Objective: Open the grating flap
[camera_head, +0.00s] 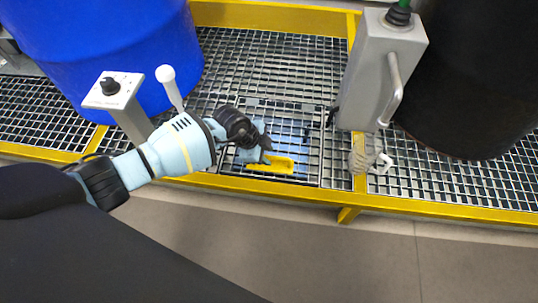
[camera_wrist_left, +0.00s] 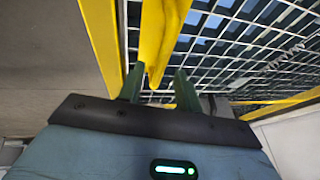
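The grating flap (camera_head: 283,122) is a metal mesh panel set in the walkway grating and looks closed, level with its surroundings. A yellow handle (camera_head: 283,165) lies at its front edge, and it shows large in the left wrist view (camera_wrist_left: 161,40). My left gripper (camera_head: 264,149) is low over the flap, just at the handle. In the left wrist view its two dark green fingers (camera_wrist_left: 158,88) stand apart, with the handle's narrow end between or just beyond them. A gap shows beside the right finger; I cannot tell whether the left one touches. My right gripper is not in view.
A blue drum (camera_head: 110,50) and a small knob box (camera_head: 115,92) with a white-tipped lever (camera_head: 166,75) stand left. A grey box (camera_head: 378,75) and a black drum (camera_head: 470,80) stand right.

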